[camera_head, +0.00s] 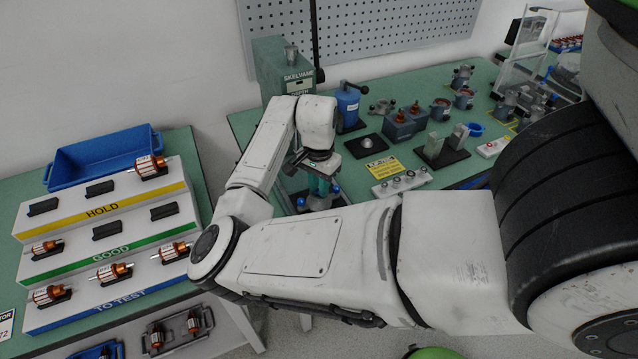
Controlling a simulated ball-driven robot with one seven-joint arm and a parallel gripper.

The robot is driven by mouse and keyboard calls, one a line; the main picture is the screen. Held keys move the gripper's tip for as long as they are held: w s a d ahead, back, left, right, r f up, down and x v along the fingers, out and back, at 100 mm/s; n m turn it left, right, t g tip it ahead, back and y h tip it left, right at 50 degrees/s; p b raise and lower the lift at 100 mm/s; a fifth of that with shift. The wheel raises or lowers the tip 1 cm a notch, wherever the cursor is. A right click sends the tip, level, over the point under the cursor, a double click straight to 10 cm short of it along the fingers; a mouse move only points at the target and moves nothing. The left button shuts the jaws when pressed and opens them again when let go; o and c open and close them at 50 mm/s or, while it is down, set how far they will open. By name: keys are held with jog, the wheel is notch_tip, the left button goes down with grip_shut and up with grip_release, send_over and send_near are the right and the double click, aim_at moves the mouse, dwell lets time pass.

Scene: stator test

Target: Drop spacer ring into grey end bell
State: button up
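My gripper (318,190) is at the end of my white arm, pointing down over the table's front left part, in front of the green machine. My wrist and its small size hide the fingertips, so I cannot tell whether it is open or holds a ring. A white strip with several small rings (402,183) lies to the right of my gripper; which is the spacer ring is unclear. Several small cup-shaped housings (440,109) stand toward the back right; I cannot single out the grey end bell.
A green machine (283,72) and a blue press (348,104) stand behind my gripper. A dark fixture with upright plates (440,152) and a blue ring (475,129) are to the right. At left are a stepped rotor rack (110,228) and a blue bin (105,155).

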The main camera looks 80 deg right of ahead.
jog(key=o, duration=0.5)
notch_tip(320, 180, up, 11)
jog(key=shift+w+f+b, duration=0.1)
jog(key=shift+b, duration=0.5)
dwell(0.7)
